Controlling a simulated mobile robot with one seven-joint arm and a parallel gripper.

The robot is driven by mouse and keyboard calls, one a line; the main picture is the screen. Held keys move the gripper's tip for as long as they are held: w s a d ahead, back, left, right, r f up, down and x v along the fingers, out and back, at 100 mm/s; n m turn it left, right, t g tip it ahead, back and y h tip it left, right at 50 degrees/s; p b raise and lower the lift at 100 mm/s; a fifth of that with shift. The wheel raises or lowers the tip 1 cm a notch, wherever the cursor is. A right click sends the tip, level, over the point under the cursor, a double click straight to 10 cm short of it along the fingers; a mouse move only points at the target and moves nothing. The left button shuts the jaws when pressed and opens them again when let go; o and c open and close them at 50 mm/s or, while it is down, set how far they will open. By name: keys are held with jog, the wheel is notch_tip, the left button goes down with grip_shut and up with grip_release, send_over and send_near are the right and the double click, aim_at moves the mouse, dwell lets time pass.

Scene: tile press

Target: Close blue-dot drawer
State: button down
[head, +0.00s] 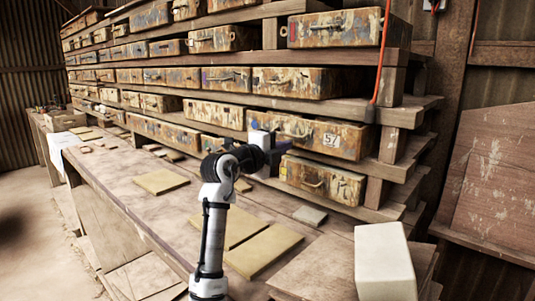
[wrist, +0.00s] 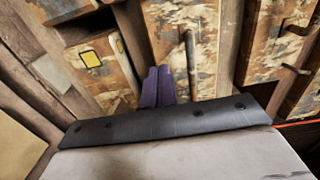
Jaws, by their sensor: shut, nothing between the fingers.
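My gripper (head: 267,133) is at the left end of a worn, paint-flaked drawer with a "57" label (head: 330,139). A small blue patch shows beside the fingers there; I cannot tell whether it is the drawer's dot or part of my gripper. In the wrist view the two purple fingers (wrist: 157,88) are together and empty, in front of a drawer with a vertical-looking handle (wrist: 190,62). Whether they touch it is unclear. My gripper hides part of the drawer front. How far that drawer stands out of the rack is hard to tell.
A drawer with a yellow mark (wrist: 91,59) lies beside it in the wrist view and below it in the head view (head: 322,182). A wooden bench (head: 115,180) with flat tiles (head: 262,250) runs below. A pale block (head: 384,262) stands at right. A red cord (head: 381,60) hangs at upper right.

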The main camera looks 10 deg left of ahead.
jog(key=shift+x, duration=1.15)
jog(key=shift+s+d+r, duration=0.1)
jog(key=shift+d+r, duration=0.05)
jog(key=shift+s, duration=0.1)
